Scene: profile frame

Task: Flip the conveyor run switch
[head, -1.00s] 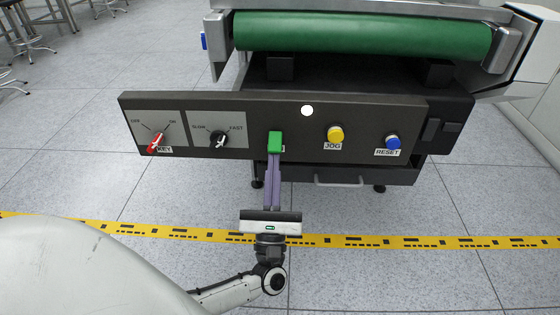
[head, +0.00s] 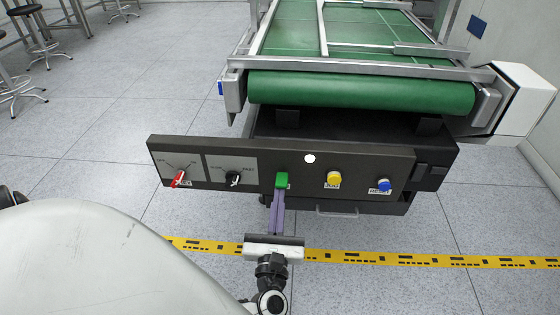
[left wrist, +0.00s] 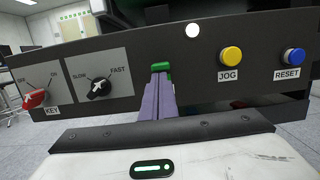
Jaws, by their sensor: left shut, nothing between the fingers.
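The fingertips point at the panel and lie right at the lower part of the green lever. I cannot tell whether they touch it. The fingers hide the lever's label and base. My right gripper is not in view.
Left of the lever are a black speed knob (head: 232,178) and a red key switch (head: 179,178). Right of it are a yellow JOG button (head: 334,178) and a blue RESET button (head: 384,185). A white lamp (head: 310,158) sits above. The green conveyor belt (head: 360,88) runs behind.

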